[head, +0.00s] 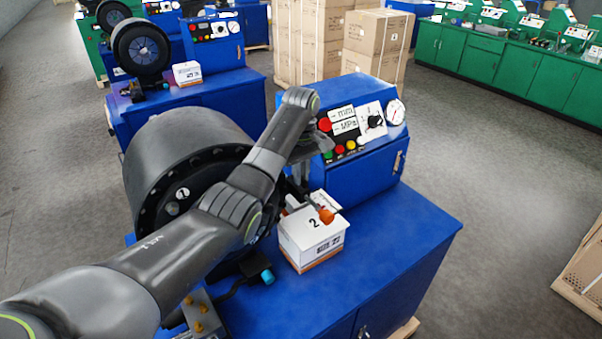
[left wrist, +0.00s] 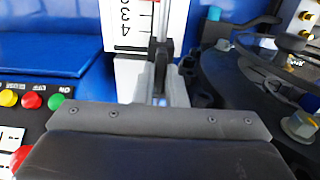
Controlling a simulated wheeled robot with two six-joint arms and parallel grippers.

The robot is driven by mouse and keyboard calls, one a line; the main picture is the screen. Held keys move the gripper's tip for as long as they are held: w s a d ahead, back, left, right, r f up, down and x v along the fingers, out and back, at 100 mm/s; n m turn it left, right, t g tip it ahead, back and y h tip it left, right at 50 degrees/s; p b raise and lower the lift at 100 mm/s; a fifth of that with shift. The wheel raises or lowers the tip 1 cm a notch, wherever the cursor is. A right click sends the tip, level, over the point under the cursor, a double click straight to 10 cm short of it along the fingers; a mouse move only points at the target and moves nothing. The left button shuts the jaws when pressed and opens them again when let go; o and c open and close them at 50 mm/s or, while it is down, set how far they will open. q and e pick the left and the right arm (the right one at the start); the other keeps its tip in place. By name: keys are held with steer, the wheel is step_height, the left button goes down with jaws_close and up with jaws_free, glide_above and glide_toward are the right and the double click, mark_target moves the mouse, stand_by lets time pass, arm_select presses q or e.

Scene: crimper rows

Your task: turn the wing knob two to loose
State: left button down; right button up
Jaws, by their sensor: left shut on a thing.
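An orange piece (head: 326,214) shows beside the fingers. My right gripper is not in view.
A white carton (head: 312,243) stands on the blue bench (head: 400,230) just below the gripper. The blue control box (head: 365,175) with coloured buttons and a gauge is behind it. A blue-tipped lever (head: 267,276) sticks out at the bench front. The bench's right side is clear.

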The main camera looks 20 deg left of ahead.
arm_select(q)
steer(key=shift+r, duration=0.1)
stand_by(0.3)
steer(key=c, duration=1.5)
jaws_free()
